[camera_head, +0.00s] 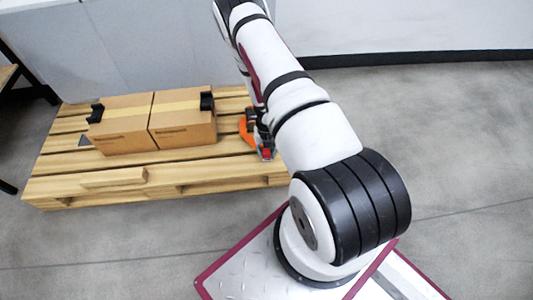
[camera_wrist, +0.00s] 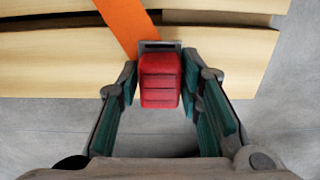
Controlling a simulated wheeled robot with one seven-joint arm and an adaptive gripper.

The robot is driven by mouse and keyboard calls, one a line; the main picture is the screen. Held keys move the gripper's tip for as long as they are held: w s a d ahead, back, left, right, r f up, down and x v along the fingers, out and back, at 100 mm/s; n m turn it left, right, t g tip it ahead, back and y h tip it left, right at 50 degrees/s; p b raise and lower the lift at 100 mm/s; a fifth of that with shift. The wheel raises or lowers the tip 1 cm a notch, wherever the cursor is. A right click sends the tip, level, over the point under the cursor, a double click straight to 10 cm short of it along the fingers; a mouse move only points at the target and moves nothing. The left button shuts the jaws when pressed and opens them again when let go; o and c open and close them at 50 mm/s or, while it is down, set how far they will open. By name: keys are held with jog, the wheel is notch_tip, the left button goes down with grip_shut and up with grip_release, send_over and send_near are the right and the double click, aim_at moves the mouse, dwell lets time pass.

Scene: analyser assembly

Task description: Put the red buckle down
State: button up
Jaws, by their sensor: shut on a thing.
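The red buckle (camera_wrist: 159,82) sits between the fingers of my gripper (camera_wrist: 160,85) in the wrist view. A metal tongue at its top joins an orange strap (camera_wrist: 124,22) that runs up and left over pale wooden boards. The buckle lies over the front edge of the boards. My gripper is shut on the buckle, with a green-padded finger on each side. In the head view the buckle (camera_head: 266,154) is a small red spot near the pallet's right end, below the orange strap (camera_head: 246,131). My arm partly hides the area.
A wooden pallet (camera_head: 60,183) lies on the grey floor. Two cardboard boxes (camera_head: 122,140) (camera_head: 183,137) with black corner pieces (camera_head: 207,101) stand on it. A loose wooden block (camera_head: 114,178) lies at the pallet's front. A grey wall stands behind. The floor at right is clear.

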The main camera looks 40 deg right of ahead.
aim_at(266, 156)
jog(key=shift+w+d, duration=0.2)
jog(key=shift+d, duration=0.05)
jog(key=shift+f+b, duration=1)
jog(key=shift+f, duration=0.75)
jog(key=shift+f+b, duration=0.35)
jog(key=shift+s+f, duration=0.1)
jog(key=shift+f, duration=0.15)
jog(key=o, duration=1.1)
jog(key=shift+o, duration=0.3)
jog(key=shift+f, duration=0.2)
jog(key=shift+r, duration=0.1)
